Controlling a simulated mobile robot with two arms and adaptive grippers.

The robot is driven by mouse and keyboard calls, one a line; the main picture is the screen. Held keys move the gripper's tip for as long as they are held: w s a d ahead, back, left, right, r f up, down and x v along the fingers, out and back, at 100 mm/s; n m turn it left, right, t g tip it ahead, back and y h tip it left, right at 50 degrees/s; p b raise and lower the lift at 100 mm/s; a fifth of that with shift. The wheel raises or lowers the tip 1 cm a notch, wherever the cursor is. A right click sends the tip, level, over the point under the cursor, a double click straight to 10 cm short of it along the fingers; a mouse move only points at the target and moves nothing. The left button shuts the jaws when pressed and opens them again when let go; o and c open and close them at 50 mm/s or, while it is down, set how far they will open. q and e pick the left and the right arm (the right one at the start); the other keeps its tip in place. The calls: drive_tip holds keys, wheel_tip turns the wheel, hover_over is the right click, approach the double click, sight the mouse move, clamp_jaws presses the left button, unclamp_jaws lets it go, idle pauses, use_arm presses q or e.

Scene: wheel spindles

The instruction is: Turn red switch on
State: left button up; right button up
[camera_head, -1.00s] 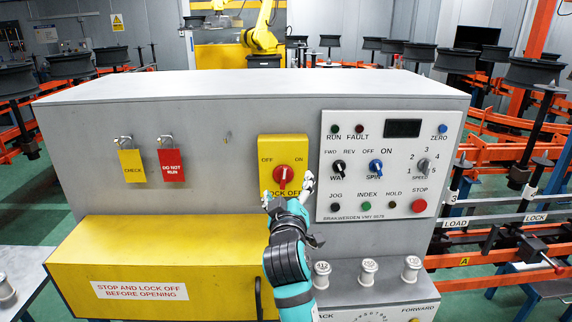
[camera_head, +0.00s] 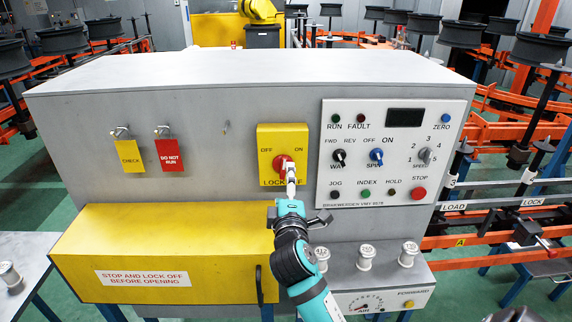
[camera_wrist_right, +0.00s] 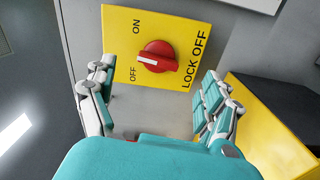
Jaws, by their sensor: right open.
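The red switch (camera_head: 281,162) is a round red knob with a white-marked handle on a yellow LOCK OFF plate (camera_head: 268,140). OFF is printed at the plate's upper left and ON at its upper right. In the wrist view the knob (camera_wrist_right: 158,56) shows clearly, its white mark pointing roughly between OFF and ON. My right gripper (camera_head: 291,180) is just in front of the plate and partly covers the knob and label. In the wrist view its open fingers (camera_wrist_right: 156,85) stand apart on either side of the knob, with nothing between them. My left gripper is not in view.
A white control panel (camera_head: 392,105) with knobs and buttons is right of the switch. A yellow tag (camera_head: 130,156) and red tag (camera_head: 171,155) hang to the left. A yellow cover (camera_head: 160,235) juts out below, beside several spools (camera_head: 366,257) on a ledge.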

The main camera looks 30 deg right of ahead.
sight(283, 167)
drive_tip(key=p+x, duration=0.1)
drive_tip(key=x, duration=0.6)
drive_tip(key=shift+w+d, duration=0.15)
drive_tip(key=shift+w, duration=0.1)
drive_tip(key=c, duration=1.2)
